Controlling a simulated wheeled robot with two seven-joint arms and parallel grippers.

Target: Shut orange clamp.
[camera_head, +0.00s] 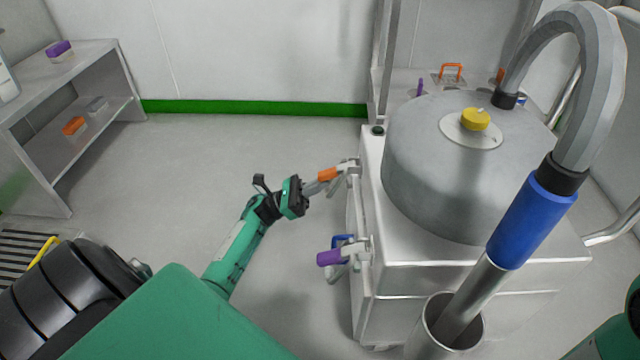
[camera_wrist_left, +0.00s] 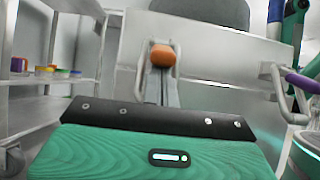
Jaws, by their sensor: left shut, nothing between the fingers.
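The orange clamp (camera_head: 327,174) is on the left side of the steel machine, near its upper back corner. Its orange handle points out to the left from a metal bracket. My left gripper (camera_head: 313,187) is shut and empty, right beside the orange handle. In the left wrist view the rounded end of the orange handle (camera_wrist_left: 162,57) shows just beyond the closed fingertips (camera_wrist_left: 160,78). I cannot tell whether the fingers touch it. The bracket behind is partly hidden by the fingers. My right gripper is not in view.
A purple-handled clamp (camera_head: 329,257) and a blue one (camera_head: 342,240) sit lower on the same side of the machine (camera_head: 470,180). A shelf (camera_head: 95,60) stands at the left. The floor between is clear. A large hose with a blue sleeve (camera_head: 530,215) rises at the right.

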